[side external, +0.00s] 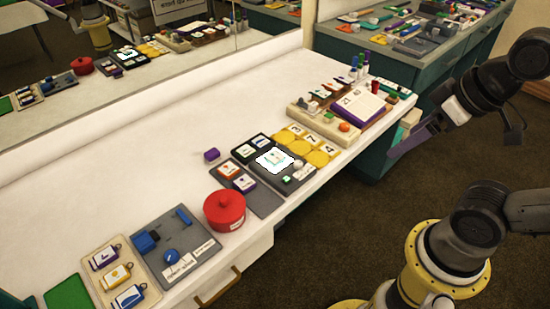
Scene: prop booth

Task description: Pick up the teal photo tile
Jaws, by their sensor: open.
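A white, wavy-edged tile with a teal picture (275,160), which looks like the teal photo tile, lies face up on a dark tray (301,186) near the middle of the counter. Its print is too small to read. My gripper (425,131) is at the right, beyond the counter's front edge and well apart from the tile. It is open, and I see nothing held in it; its fingers are hard to make out at this angle.
A red lidded pot (225,211) stands left of the dark tray. Yellow round pieces with white cards (302,143) lie just right of it. A wooden tray (327,121) with a purple-edged book (357,106) is farther right. The white counter behind (150,150) is clear.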

